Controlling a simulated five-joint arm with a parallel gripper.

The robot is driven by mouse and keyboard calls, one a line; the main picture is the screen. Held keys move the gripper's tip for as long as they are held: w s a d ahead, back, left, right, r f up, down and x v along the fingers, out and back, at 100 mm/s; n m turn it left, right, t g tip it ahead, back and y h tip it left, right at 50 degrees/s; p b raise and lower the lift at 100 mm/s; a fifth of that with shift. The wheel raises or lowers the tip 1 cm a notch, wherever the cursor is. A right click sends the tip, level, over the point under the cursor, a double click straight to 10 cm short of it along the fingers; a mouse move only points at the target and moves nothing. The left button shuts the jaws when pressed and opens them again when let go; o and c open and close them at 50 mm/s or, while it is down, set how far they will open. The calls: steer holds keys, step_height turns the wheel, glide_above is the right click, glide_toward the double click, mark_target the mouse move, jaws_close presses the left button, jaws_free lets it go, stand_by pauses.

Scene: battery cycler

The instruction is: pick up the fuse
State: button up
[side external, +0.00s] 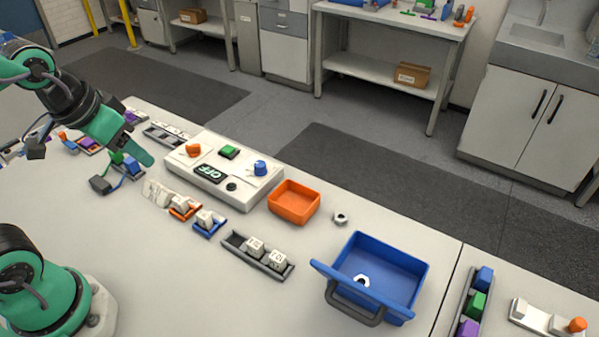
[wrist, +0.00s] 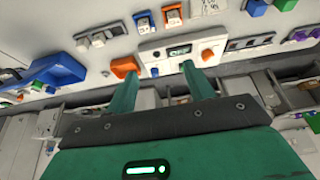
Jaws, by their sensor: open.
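I cannot tell for sure which piece is the fuse. White blocks with dark marks sit in an orange holder (side external: 180,211), a blue holder (side external: 207,231) and a dark rack (side external: 232,240), which carries two of them. These holders also show at the top of the wrist view, the orange one (wrist: 145,22) beside the blue one (wrist: 172,17). My gripper (side external: 147,157) is raised at the left, near the cycler box. In the wrist view its two green fingers (wrist: 160,85) are apart with nothing between them.
The white cycler box (side external: 215,184) has knobs and an OFF display. An orange tray (side external: 294,202), a metal nut (side external: 340,218) and a blue bin (side external: 413,268) lie to its right. The near tabletop is clear.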

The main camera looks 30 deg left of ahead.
steer(key=w+d+f+g, duration=0.2)
steer(key=w+f+g, duration=0.1)
steer(key=w+f, duration=0.3)
steer(key=g, duration=0.2)
glide_above(201, 216)
step_height(201, 216, down, 8)
steer(key=shift+a+r, duration=0.15)
steer(key=shift+r, duration=0.1)
steer(key=shift+f, duration=0.3)
steer(key=shift+d+f, duration=0.2)
steer(key=shift+f, duration=3.7)
steer(key=c, duration=1.1)
